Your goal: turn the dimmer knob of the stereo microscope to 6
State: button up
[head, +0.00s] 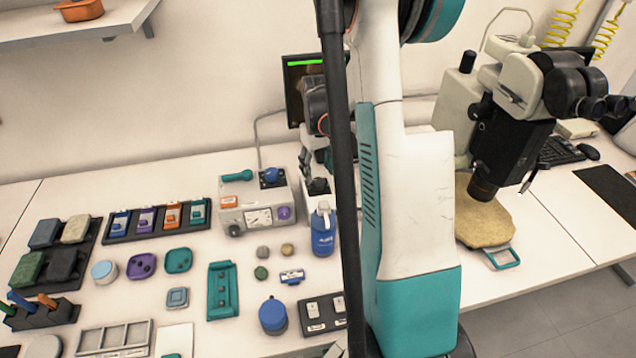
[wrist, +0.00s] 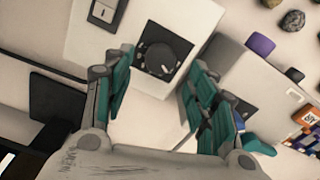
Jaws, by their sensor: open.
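In the wrist view, the dimmer knob (wrist: 165,58) is a round black dial on a dark square plate. The plate is set in a white housing (wrist: 85,45) with a rocker switch (wrist: 104,11). No numbers on the dial are readable. My gripper (wrist: 164,62) is open, with one teal finger left of the knob and the other right of it. I see no clear contact, and I cannot tell how far the fingertips are from the dial. In the head view, a beige microscope with black eyepieces (head: 567,90) stands at the right.
A control box (head: 258,207) with several knobs stands left of my arm, near a blue bottle (head: 323,230). Its purple knob (wrist: 260,43) appears right of my gripper. A monitor (head: 297,85) stands behind. Trays and small items cover the left table.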

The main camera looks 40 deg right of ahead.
aim_at(318, 181)
jog(key=shift+f+b, duration=0.55)
jog(key=shift+f, duration=1.75)
jog(key=c, duration=1.1)
